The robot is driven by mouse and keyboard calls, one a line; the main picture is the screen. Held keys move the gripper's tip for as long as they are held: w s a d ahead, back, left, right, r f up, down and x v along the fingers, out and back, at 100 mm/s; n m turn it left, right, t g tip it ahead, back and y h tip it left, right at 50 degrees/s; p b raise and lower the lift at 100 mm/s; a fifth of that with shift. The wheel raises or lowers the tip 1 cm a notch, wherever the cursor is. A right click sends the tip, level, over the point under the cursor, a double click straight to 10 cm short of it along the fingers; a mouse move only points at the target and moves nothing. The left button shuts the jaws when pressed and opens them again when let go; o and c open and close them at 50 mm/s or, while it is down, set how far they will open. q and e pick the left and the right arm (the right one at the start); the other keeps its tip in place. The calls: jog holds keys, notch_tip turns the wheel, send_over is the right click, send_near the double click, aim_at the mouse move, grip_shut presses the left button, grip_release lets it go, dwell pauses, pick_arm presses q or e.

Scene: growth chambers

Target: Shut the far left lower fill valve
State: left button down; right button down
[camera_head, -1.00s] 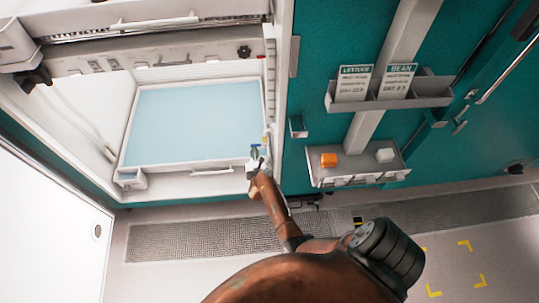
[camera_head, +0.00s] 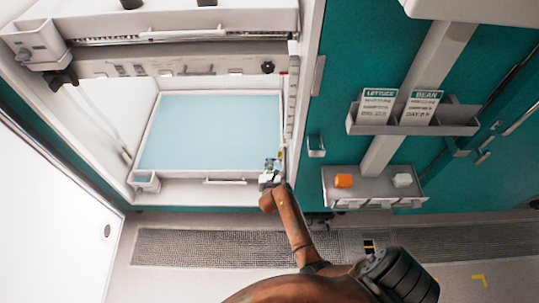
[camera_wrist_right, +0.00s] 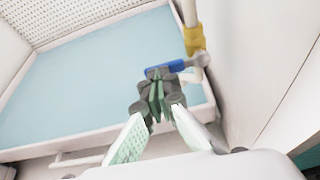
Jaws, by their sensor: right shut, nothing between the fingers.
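The lower fill valve has a blue lever (camera_wrist_right: 172,67) and a yellow body (camera_wrist_right: 194,40) on a white pipe, at the right front corner of the lower blue tray (camera_wrist_right: 85,75). In the wrist view the lever lies roughly crosswise to the pipe. In the head view the blue lever (camera_head: 269,162) is small, just beyond my right gripper (camera_head: 270,174). In the wrist view the right gripper (camera_wrist_right: 158,92) is shut and empty, its fingertips close to the lever; I cannot tell whether they touch. The left gripper is out of view.
The chamber's side wall (camera_wrist_right: 245,60) stands close on the right of the valve. An upper shelf (camera_head: 190,60) is above the tray. An open white door (camera_head: 50,215) is at left.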

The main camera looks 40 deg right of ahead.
notch_tip(320, 180, up, 7)
jog(key=w, duration=0.1)
jog(key=shift+d+r, duration=0.15)
jog(key=shift+d, duration=0.15)
jog(key=shift+s+r, duration=0.1)
